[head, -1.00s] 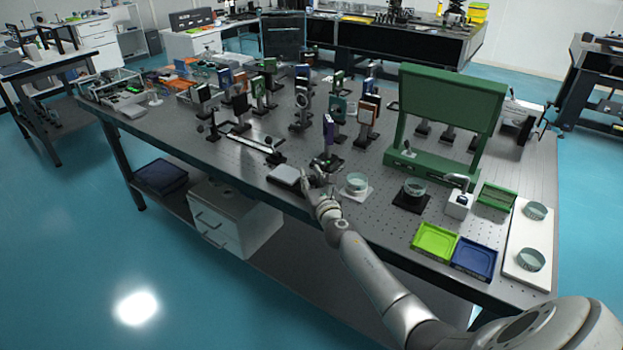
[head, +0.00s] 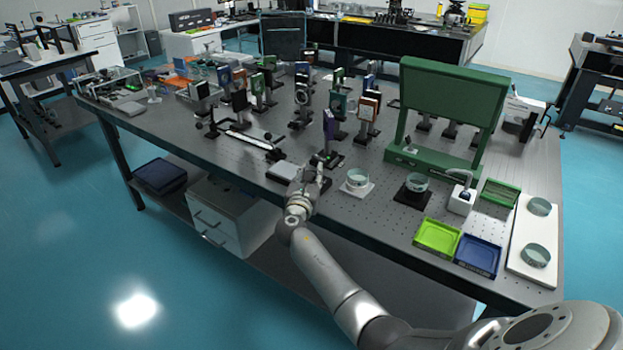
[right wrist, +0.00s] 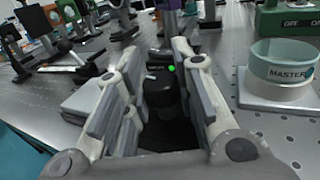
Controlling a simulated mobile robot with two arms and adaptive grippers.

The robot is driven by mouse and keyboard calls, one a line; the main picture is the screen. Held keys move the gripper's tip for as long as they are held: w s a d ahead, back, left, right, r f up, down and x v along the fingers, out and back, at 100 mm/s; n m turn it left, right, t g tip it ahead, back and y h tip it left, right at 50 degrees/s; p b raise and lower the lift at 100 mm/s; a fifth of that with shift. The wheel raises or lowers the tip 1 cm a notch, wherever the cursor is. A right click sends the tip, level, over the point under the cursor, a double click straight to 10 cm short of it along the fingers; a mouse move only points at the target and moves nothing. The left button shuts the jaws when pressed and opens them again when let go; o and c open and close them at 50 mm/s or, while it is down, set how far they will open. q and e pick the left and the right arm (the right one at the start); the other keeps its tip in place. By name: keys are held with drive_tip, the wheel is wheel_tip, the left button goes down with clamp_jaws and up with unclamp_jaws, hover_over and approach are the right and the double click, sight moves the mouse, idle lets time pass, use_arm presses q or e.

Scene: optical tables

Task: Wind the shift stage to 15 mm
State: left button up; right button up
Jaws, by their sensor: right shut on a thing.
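The shift stage (head: 327,160) is a dark base near the front edge of the table, carrying a post with a purple plate (head: 329,125). My right gripper (head: 310,178) is at the front of this stage. In the right wrist view, the fingers of my right gripper (right wrist: 158,85) stand on either side of a black round knob (right wrist: 160,97) and are shut on it. A small green dot (right wrist: 171,68) shows by the knob's top. I cannot read a scale or the stage's position. My left gripper is not in view.
A grey flat box (head: 284,171) lies left of my gripper. A glass dish (head: 357,178) on a white plate stands close on the right; it also shows in the right wrist view (right wrist: 285,65). A green frame (head: 450,95) and several mounted optics stand behind.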

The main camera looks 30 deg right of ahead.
drive_tip(key=shift+f+m+g+h+b, duration=0.1)
drive_tip(key=shift+m+g+h+b, duration=1.6)
drive_tip(key=shift+g, duration=0.6)
drive_tip(key=o, duration=1.1)
drive_tip(key=shift+c, duration=0.2)
drive_tip(key=v, duration=1.2)
